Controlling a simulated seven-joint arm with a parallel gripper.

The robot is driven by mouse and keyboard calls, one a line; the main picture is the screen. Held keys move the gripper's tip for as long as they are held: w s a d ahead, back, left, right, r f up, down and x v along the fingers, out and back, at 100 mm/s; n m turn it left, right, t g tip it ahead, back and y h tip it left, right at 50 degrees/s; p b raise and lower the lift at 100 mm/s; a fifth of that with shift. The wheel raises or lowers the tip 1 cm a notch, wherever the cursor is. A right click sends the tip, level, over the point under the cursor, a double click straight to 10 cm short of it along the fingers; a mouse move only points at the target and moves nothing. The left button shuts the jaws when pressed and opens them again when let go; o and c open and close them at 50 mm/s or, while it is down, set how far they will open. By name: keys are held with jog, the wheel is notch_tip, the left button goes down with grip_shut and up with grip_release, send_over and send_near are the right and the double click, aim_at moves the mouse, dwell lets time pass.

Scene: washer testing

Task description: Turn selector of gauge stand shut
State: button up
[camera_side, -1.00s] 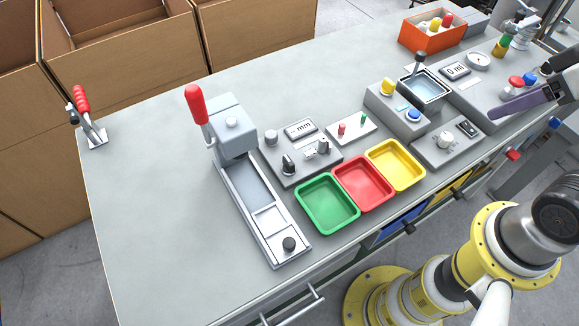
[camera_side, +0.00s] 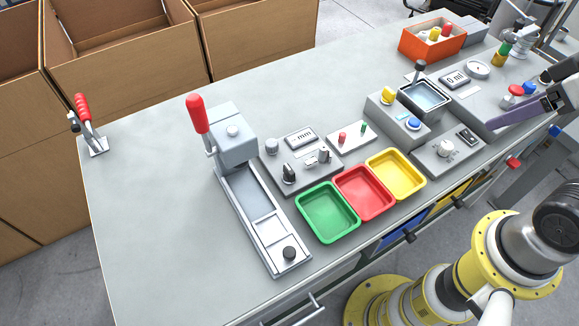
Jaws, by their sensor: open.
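The grey gauge stand (camera_side: 480,102) at the right carries a round dial gauge (camera_side: 478,69), a display reading "0 ml" (camera_side: 455,79), a red knob (camera_side: 515,89) and a blue knob (camera_side: 528,88). Which part is its selector, I cannot tell. My gripper (camera_side: 524,104) is at the right edge, over the stand's right end by the two knobs. Its long purple part points left, and a dark part shows beside it. It is open and I see nothing held. It covers part of the stand, and whether it touches a knob is unclear.
A square basin (camera_side: 446,100) with a black-topped lever (camera_side: 420,66) adjoins the stand. A panel with a white knob (camera_side: 445,148) is nearer. Green (camera_side: 304,204), red (camera_side: 341,187) and yellow (camera_side: 372,168) trays line the front. An orange box (camera_side: 428,46) stands behind. The table's left is mostly clear.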

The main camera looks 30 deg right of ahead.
jog(key=shift+o, duration=0.3)
jog(key=w+a+r+n, duration=0.2)
jog(key=w+r+n, duration=0.4)
jog(key=w, duration=0.1)
jog(key=n+g, duration=0.6)
jog(key=n, duration=0.6)
send_over(289, 169)
notch_tip(289, 169, down, 16)
notch_tip(289, 169, down, 14)
jog(key=shift+r, duration=0.25)
